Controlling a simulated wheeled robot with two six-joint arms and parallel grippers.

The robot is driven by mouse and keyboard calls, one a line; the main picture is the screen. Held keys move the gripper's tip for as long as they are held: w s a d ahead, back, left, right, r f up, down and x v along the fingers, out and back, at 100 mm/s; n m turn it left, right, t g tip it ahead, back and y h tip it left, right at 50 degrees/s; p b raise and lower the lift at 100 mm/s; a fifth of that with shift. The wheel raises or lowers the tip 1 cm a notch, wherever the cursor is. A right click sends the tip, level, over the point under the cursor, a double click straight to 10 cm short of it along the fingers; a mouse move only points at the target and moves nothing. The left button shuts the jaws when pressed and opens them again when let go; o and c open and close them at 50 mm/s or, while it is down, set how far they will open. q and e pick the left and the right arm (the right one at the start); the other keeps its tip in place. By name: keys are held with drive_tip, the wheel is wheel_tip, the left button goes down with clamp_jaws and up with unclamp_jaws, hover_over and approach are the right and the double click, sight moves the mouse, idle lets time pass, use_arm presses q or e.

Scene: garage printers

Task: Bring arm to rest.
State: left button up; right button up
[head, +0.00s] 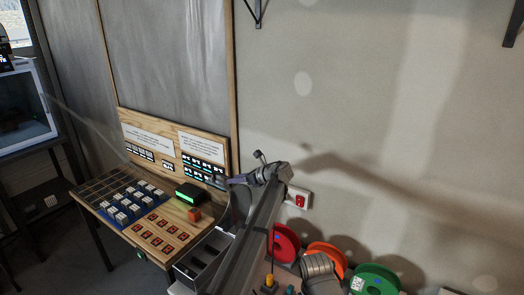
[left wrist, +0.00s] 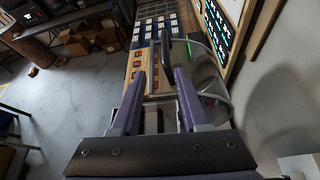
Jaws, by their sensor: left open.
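My left arm (head: 245,240) rises from the bottom middle of the head view and bends at a joint near the wall. Its left gripper (head: 238,181) points left, in front of the right end of the wooden panel. In the left wrist view the two purple fingers of this gripper (left wrist: 158,76) stand apart with nothing held between them. Beyond them is the wooden board of the bench. My right gripper is in neither view.
A bench holds a blue tray of white blocks (head: 133,203), a black box with a green display (head: 188,194) and an orange-red block (head: 194,214). A wooden panel (head: 173,145) stands behind. Red (head: 287,243), orange (head: 327,248) and green (head: 374,279) spools lie at lower right.

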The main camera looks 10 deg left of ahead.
use_arm(q)
drive_tip(key=s+d+f+n+g+h+b, duration=0.1)
drive_tip(key=s+d+f+n, duration=0.5)
drive_tip(key=s, duration=0.9)
drive_tip(key=s+d+f+n+g+h+b, duration=0.1)
drive_tip(key=s+d+f+n+h+b, duration=0.2)
drive_tip(key=s, duration=1.2)
drive_tip(key=s+d+f+n+g+h+b, duration=0.2)
drive_tip(key=s+d+f+n+h, duration=0.5)
drive_tip(key=s, duration=0.8)
drive_tip(key=d+f+n, duration=0.3)
drive_tip(key=d, duration=0.1)
drive_tip(key=shift+d+f, duration=0.25)
drive_tip(key=shift+d, duration=0.15)
